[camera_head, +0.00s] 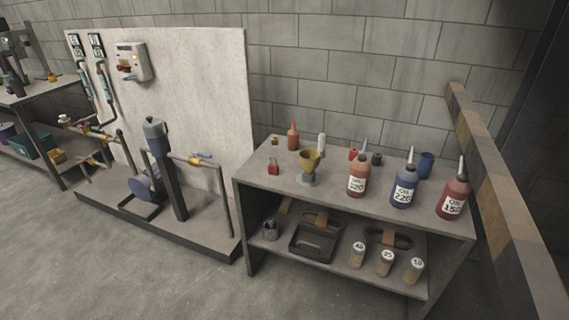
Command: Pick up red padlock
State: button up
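A small red padlock (273,168) sits on the left part of the grey shelf unit's top (325,195), near its front edge. It is left of a yellow funnel on a grey stand (309,168) and in front of an orange-red bottle with a pointed tip (293,136). Its shackle is too small to make out clearly. Nothing covers it in this view. My gripper is not in view.
Oil bottles, orange (357,178), blue (403,187) and red (453,197), stand along the right. A striped rail (505,190) runs beside the shelf's right end. A pump rig (165,180) stands left. The floor (130,275) in front is clear.

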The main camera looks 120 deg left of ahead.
aim_at(273, 169)
jog(key=k, duration=1.4)
jog(key=u, duration=0.5)
jog(key=i, duration=1.4)
jog(key=u, duration=3.15)
